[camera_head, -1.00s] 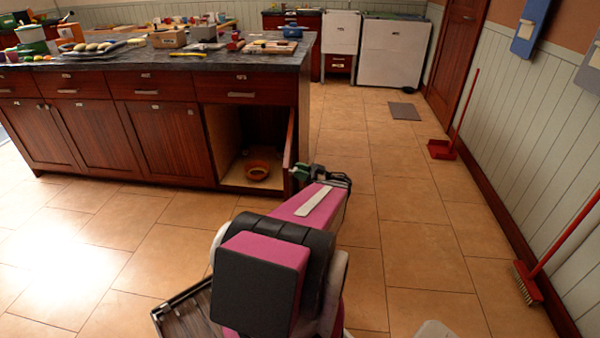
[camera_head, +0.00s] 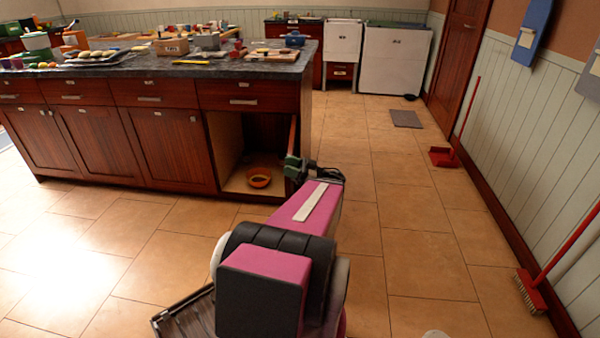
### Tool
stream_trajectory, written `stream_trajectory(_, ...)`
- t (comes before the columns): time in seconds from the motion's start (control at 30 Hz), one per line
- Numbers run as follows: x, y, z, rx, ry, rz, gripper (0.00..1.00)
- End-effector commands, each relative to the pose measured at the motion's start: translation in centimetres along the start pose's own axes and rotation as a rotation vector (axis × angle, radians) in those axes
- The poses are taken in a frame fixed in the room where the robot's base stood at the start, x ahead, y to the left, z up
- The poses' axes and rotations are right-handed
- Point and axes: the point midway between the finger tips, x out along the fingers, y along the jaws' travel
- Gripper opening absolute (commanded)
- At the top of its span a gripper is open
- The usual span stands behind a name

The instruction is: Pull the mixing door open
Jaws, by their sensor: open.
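The island cabinet's right compartment stands open. Its dark red wood door (camera_head: 293,135) shows almost edge-on at the right side of the opening, swung out from the front. My gripper (camera_head: 293,168), with its green parts, is at the lower part of this door, at its outer edge. The gripper is open, but its fingertips are small and partly hidden by my arm, so I cannot tell whether they touch the door. An orange-brown bowl (camera_head: 259,177) sits on the floor of the open compartment.
Shut cabinet doors (camera_head: 170,148) and drawers line the island to the left. Trays and boxes crowd the dark countertop (camera_head: 150,75). Tiled floor is free to the right, up to the wall with a red broom (camera_head: 530,290) and a dustpan (camera_head: 443,157).

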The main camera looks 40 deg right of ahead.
Motion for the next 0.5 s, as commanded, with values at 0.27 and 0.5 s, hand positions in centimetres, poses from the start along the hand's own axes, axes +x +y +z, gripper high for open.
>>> stream_trajectory(0.27,5.2,-2.3,-1.1,0.0,0.0,-0.003,0.55)
stream_trajectory(0.5,7.4,-3.0,-1.5,0.0,0.001,-0.001,0.55)
